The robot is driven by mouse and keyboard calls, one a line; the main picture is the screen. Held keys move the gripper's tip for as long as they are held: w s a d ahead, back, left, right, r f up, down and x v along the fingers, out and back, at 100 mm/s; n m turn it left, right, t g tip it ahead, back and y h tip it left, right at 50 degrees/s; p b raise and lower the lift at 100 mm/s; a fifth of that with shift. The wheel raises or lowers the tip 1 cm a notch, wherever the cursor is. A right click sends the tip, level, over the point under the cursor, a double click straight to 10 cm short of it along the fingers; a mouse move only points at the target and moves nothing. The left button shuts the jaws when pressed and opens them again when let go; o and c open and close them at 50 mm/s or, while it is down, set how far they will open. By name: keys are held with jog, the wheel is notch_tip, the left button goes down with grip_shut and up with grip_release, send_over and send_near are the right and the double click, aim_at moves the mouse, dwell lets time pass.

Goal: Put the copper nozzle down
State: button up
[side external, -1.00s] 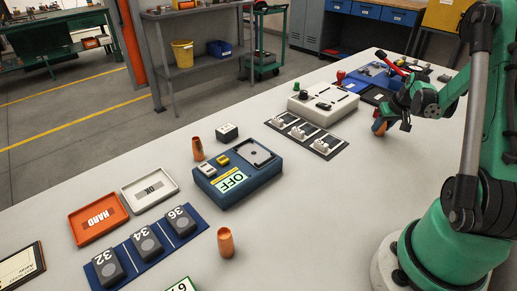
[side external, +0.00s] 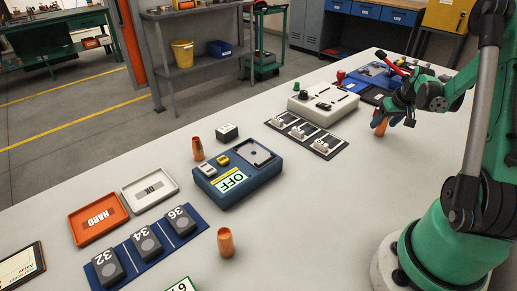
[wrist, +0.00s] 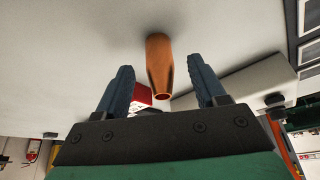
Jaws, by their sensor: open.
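A copper nozzle (side external: 381,128) stands about upright on the white table near my gripper (side external: 393,117), at the far right in the side view. In the wrist view the nozzle (wrist: 159,62) shows between my two blue fingers, with a gap on both sides. The fingers are spread open and hold nothing. Two other copper nozzles stand on the table, one behind the blue OFF device (side external: 197,149) and one near the front (side external: 226,242).
A black strip with several clamps (side external: 305,136) and a pale control box (side external: 323,103) lie left of my gripper. The table right of the strip is clear.

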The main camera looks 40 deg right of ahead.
jog(key=v, duration=1)
jog(key=w+a+r+n+t, duration=0.1)
jog(key=w+a+n, duration=0.1)
jog(key=w+a, duration=0.35)
jog(key=w+a+r+n, duration=0.1)
jog(key=w+a+r, duration=0.1)
jog(key=a, duration=0.7)
jog(key=s+a+n+t+y, duration=0.1)
jog(key=a+n, duration=0.3)
jog(key=a, duration=1.2)
jog(key=shift+a+f+t+y, duration=0.4)
jog(key=shift+t+y, duration=0.3)
jog(key=shift+y, duration=0.2)
jog(key=shift+o, duration=0.5)
